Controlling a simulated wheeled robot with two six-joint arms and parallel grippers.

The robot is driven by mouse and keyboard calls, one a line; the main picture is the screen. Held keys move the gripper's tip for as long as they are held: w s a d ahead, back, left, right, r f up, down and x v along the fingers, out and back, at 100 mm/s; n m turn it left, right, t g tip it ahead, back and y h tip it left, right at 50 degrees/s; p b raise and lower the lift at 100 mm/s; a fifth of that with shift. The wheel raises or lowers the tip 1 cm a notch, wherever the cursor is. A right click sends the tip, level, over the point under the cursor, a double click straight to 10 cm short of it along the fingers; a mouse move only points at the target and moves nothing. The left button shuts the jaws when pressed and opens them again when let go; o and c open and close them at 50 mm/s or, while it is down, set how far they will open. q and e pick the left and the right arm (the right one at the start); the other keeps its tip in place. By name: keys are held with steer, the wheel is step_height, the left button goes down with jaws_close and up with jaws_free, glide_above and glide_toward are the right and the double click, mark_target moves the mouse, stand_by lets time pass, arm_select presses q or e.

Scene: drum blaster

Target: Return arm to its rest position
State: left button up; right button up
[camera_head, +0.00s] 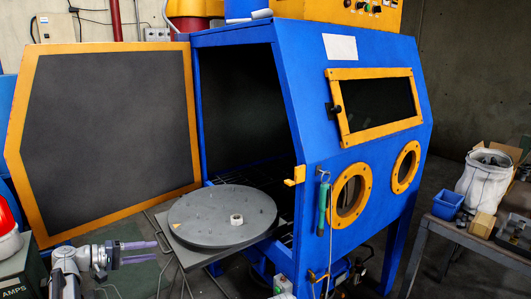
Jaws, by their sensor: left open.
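My left gripper (139,252) is at the lower left, its purple fingers pointing right. It is open and empty, with a gap between the fingers. It is apart from the round grey turntable (200,215), which is to its upper right. A small white ring-shaped part (236,219) lies on the turntable. The blue blasting cabinet (300,130) stands behind with its side door (110,130) swung open to the left. My right gripper does not show.
The cabinet's dark opening (240,110) is behind the turntable.

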arm_select(q)
steer(key=s+d+f+m+g+y+p, duration=0.2)
steer(key=s+d+f+g, duration=0.15)
steer(key=d, duration=0.75)
steer(key=s+d+f+m+g+y+p, duration=0.25)
steer(key=s+d, duration=0.25)
steer(key=d, duration=0.6)
steer(key=s+d+m+g+y+p, duration=0.1)
steer(key=s+d+m+y+p, duration=0.1)
steer(key=s, duration=0.6)
steer(key=s+d+m+g+y+p, duration=0.1)
steer(key=s+d+m+y+p, duration=0.2)
steer(key=s+d+y, duration=0.3)
steer(key=shift+s+d+r+m+y+p, duration=0.2)
steer(key=shift+s+d+m+y+p, duration=0.25)
steer(key=shift+s+y, duration=0.45)
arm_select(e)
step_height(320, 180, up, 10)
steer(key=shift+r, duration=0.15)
arm_select(q)
steer(key=shift+s+h, duration=0.1)
steer(key=shift+h, duration=0.15)
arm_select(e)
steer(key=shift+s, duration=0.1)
